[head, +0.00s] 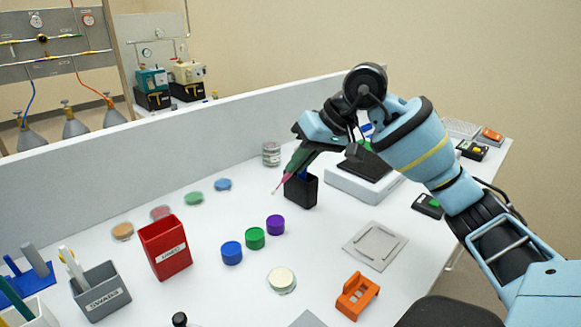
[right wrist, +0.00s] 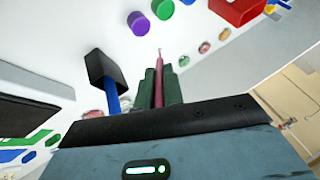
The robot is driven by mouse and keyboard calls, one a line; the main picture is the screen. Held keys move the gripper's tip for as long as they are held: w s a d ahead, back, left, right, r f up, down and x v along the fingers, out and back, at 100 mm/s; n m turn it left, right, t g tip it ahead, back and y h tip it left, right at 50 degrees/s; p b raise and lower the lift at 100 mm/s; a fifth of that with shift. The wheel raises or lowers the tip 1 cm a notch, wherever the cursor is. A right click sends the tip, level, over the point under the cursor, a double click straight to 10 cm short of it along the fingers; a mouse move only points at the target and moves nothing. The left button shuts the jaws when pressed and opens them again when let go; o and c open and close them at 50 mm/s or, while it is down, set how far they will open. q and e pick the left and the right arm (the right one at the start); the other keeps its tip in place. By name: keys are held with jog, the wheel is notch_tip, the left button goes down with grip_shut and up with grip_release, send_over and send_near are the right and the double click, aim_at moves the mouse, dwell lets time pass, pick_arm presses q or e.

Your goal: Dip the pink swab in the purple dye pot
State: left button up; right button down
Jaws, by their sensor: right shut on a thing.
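The pink swab (head: 277,186) is held in my right gripper (head: 290,172), its tip pointing down to the left above the table. In the right wrist view the swab (right wrist: 159,66) sticks out from between the dark green fingers (right wrist: 159,90), which are shut on it. The purple dye pot (head: 275,224) stands on the table, nearer the front than the swab tip and apart from it. The pot also shows in the right wrist view (right wrist: 138,24), left of the swab tip. My left gripper is not in view.
Green (head: 255,238) and blue (head: 231,252) pots stand beside the purple one. A black holder (head: 301,192) is close to my right gripper. A red bin (head: 165,248) and a grey swab holder (head: 101,293) stand left. A grey square plate (head: 375,246) lies right.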

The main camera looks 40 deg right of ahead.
jog(key=shift+d, duration=0.1)
